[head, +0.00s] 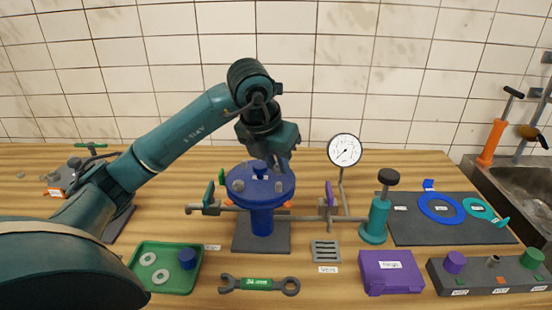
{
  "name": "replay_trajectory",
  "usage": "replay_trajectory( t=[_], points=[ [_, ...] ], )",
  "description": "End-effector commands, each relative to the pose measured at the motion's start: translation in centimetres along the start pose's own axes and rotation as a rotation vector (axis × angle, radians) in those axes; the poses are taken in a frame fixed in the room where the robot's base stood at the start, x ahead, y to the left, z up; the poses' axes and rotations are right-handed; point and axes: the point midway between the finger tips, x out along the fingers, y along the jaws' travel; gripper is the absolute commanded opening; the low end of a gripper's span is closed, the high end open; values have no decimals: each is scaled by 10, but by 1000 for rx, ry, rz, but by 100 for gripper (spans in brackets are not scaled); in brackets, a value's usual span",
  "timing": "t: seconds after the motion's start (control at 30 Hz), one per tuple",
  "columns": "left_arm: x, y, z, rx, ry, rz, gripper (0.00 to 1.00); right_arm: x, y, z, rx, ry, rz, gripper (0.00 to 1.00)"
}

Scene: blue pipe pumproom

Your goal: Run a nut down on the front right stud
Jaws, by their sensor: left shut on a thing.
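The blue round flange (255,199) stands on a blue pipe (262,222) over a dark base plate. A grey nut-like piece (238,186) sits at its left, and another grey piece (280,187) sits at its front right. A blue knob-like piece (260,169) stands towards the back. My left gripper (283,166) points down over the right part of the flange. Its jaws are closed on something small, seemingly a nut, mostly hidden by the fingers. I cannot tell whether the front right grey piece touches the fingertips. My right gripper is out of view.
A green tray (143,283) holds washers and a blue piece. A wrench (259,285) lies in front. A dial gauge (344,150), teal pump (375,222), purple box (390,271) and dark mat (420,230) stand right. Pipes with handles flank the flange.

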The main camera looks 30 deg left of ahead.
Motion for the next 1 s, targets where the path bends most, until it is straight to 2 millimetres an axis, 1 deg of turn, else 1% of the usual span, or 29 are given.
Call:
replay_trajectory(
  t=[0.13, 0.37, 0.63, 1.0],
  points=[
    [7, 0, -3, 1, 0, -1, 0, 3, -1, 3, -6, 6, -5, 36],
    [16, 0, -6, 1, -1, -1, 0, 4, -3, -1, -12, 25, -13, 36],
    [26, 0, -11, 1, -1, -1, 0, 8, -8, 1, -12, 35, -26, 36],
    [37, 0, -16, 1, -1, -1, 0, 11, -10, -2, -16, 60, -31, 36]
  ],
)
